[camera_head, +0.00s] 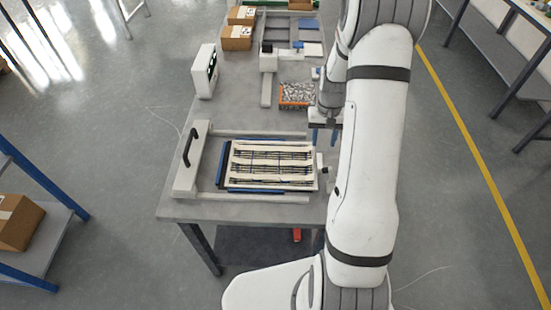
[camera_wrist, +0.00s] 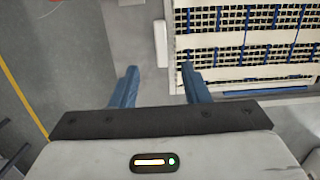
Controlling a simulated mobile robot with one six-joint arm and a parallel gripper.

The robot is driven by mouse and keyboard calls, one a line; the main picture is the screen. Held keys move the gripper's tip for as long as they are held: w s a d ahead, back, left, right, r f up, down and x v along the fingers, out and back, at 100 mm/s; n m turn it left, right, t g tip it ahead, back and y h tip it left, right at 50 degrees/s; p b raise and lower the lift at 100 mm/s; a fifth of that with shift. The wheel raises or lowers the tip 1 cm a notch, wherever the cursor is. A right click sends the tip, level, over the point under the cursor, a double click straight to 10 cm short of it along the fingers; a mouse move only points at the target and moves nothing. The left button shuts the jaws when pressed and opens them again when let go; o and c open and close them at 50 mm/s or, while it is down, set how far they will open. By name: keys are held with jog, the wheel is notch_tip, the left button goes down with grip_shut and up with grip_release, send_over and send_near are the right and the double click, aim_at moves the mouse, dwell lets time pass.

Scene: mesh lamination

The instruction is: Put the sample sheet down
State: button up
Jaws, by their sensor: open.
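A cream-framed panel with dark mesh strips and thin blue lines (camera_head: 271,164), which looks like the sample sheet, lies flat in a fixture at the front of the grey table. It also fills the upper right of the wrist view (camera_wrist: 245,41). My gripper (camera_head: 323,135) is just beyond the panel's back right corner in the head view. Its two blue fingers (camera_wrist: 159,80) are spread apart with nothing between them. The fingers look clear of the panel. Whether a separate sheet lies on top of the frame, I cannot tell.
The fixture has a plate with a black handle (camera_head: 190,147) at left and a grey rail (camera_head: 258,134) behind. An orange bin of metal parts (camera_head: 296,93), a grey stand (camera_head: 267,75), a white device (camera_head: 204,71) and cardboard boxes (camera_head: 236,38) stand farther back.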

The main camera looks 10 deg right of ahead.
aim_at(320, 160)
jog(key=f, duration=0.2)
jog(key=f+p, duration=0.1)
jog(key=f, duration=0.2)
jog(key=s+f+p, duration=0.1)
jog(key=f, duration=0.2)
jog(key=shift+s+a, duration=0.1)
jog(key=shift+a, duration=0.2)
jog(key=shift+c, duration=0.5)
grip_shut()
jog(key=shift+r, duration=0.1)
